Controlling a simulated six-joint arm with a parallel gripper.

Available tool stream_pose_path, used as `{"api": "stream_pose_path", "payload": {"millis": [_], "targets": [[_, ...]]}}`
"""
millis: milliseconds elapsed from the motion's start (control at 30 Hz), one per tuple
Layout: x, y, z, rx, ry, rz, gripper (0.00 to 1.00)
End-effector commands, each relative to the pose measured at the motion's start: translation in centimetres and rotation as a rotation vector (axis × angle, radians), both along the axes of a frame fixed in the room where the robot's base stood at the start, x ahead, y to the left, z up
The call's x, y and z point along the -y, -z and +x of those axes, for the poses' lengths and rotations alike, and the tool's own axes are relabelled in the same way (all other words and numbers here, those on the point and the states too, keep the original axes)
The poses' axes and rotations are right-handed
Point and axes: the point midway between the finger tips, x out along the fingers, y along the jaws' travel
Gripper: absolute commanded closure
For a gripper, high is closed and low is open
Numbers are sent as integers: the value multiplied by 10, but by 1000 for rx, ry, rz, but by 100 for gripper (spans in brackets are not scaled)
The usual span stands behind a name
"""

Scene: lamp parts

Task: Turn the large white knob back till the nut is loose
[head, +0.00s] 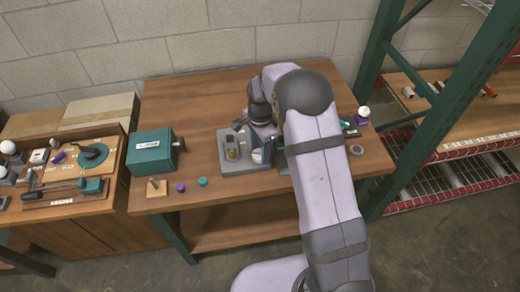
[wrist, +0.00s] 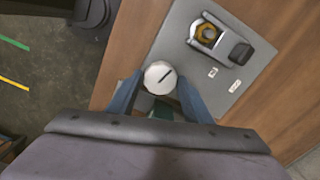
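The large white knob (wrist: 160,77) has a dark line on its face and sits on a grey plate (wrist: 182,50). In the head view the knob (head: 257,156) shows just below my gripper (head: 262,142), partly covered. In the wrist view the blue fingers of my gripper (wrist: 160,92) are on either side of the knob, with what looks like a narrow gap at each side. A brass-coloured nut (wrist: 207,34) sits in a pale holder next to a dark block on the same plate. It also shows in the head view (head: 232,154).
A teal box with a handle (head: 155,152) stands left on the table (head: 215,95). My arm covers the table's right middle. A green rack stands at right.

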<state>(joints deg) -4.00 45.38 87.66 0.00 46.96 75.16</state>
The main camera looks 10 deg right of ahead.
Motion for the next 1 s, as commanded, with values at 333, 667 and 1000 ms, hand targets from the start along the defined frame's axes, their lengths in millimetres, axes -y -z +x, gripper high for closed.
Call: {"api": "stream_pose_path", "payload": {"millis": [333,667,1000], "targets": [[0,0,0,-1,-8,0,83],[0,0,0,-1,-128,0,83],[0,-1,1,0,-416,0,83]]}}
